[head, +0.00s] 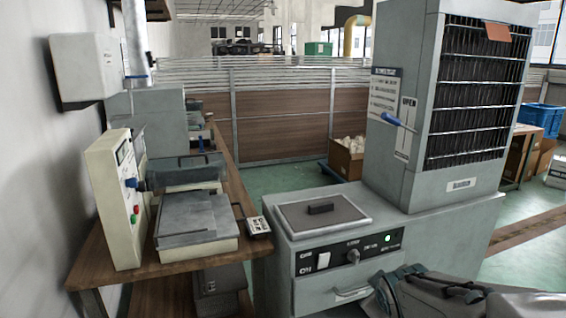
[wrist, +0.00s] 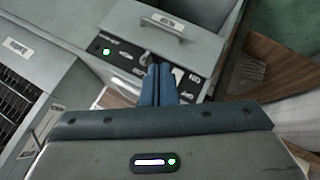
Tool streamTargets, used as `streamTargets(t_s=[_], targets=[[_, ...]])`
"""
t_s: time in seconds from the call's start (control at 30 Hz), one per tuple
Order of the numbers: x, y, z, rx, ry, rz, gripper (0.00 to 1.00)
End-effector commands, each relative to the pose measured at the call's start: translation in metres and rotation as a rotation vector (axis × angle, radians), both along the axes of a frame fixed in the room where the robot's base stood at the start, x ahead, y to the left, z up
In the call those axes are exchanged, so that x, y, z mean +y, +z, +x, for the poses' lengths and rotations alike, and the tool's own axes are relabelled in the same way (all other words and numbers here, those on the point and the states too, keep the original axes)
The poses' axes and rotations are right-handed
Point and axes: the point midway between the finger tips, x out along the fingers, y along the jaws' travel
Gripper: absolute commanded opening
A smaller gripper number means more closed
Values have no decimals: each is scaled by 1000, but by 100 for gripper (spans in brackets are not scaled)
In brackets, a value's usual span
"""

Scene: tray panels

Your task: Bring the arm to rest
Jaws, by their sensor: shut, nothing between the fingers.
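My gripper (wrist: 157,70) shows in the wrist view as two blue fingers pressed together, with nothing between them. The fingertips overlap the black control panel (wrist: 125,62) of the grey cabinet in the picture, near its dark knob; whether they touch it I cannot tell. In the head view, part of my grey arm fills the bottom right corner in front of the cabinet (head: 335,262); my fingers cannot be made out there. The cabinet's panel (head: 350,252) shows a white rocker switch (head: 323,260), a knob (head: 353,257) and a lit green lamp (head: 387,238).
A tall grilled tower (head: 408,120) with a blue-handled lever (head: 398,122) stands on the cabinet. A drawer handle (head: 352,293) sticks out below the panel. A wooden bench (head: 170,268) with a cream control box (head: 118,200) is at left. Green floor (head: 285,178) lies open behind.

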Motion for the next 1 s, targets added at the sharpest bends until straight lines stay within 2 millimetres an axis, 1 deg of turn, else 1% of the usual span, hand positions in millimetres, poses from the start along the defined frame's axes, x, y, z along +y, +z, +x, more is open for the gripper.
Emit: streamTargets(t_s=[0.03,0.17,0.2,0.3,0.4,0.5,0.6,0.67,1.0], targets=[[4,28,-12,31,-50,45,0],[17,59,-47,135,-199,173,0],[21,68,-59,168,-243,212,0],[33,89,-87,253,-346,302,0],[44,106,-111,327,-428,371,0],[53,116,-129,383,-485,418,0],[58,121,-139,416,-517,443,0],[59,121,-142,426,-526,450,0],[59,121,-142,428,-527,450,0]])
